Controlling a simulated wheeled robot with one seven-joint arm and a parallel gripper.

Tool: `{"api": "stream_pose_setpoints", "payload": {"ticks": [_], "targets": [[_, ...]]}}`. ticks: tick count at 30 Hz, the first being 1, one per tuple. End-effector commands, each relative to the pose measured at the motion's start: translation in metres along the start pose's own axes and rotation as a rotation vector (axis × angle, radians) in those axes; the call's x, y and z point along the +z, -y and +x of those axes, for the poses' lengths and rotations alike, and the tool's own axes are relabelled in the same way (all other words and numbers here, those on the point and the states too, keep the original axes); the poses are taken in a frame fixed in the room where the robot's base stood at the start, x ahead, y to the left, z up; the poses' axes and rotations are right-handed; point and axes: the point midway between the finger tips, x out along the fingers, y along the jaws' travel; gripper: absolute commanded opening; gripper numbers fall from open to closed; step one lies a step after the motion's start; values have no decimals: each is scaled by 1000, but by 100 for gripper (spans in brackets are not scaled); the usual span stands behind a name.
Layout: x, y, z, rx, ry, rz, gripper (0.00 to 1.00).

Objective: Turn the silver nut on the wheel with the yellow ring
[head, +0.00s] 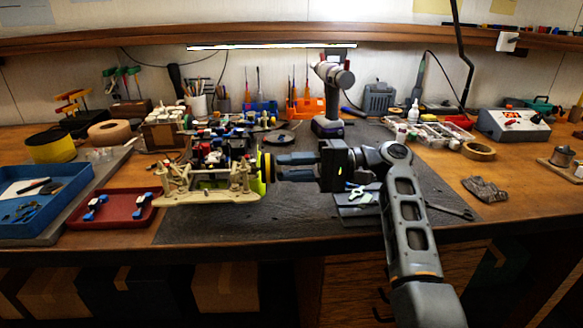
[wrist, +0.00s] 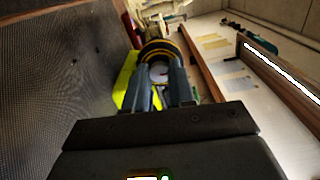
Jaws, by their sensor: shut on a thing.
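The wheel with the yellow ring (head: 267,168) is on the right side of the racecar chassis (head: 210,190), which stands on the dark mat. The wheel also shows in the wrist view (wrist: 160,48) as a black tyre with a yellow ring, at the ends of my fingers. My gripper (head: 276,167) reaches in from the right, level, its blue-grey fingertips at the wheel's middle. In the wrist view my fingers (wrist: 160,75) lie either side of the wheel's hub and are closed on the silver nut. The nut itself is mostly hidden between the fingertips.
A cordless drill (head: 330,95) stands behind my gripper. A red tray (head: 112,214) and a blue tray (head: 45,190) lie left of the chassis. A parts box (head: 425,134) is at the back right. The mat (head: 300,220) in front is mostly clear.

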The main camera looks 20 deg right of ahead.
Motion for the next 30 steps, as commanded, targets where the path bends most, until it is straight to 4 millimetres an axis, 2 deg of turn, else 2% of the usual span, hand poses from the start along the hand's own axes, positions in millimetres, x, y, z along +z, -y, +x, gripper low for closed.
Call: {"api": "stream_pose_setpoints", "payload": {"ticks": [16,17,18,24,30], "targets": [[0,-1,0,1,1,1,0],[0,-1,0,1,1,1,27],[0,-1,0,1,1,1,31],[0,-1,0,1,1,1,50],[0,0,0,0,1,1,51]]}}
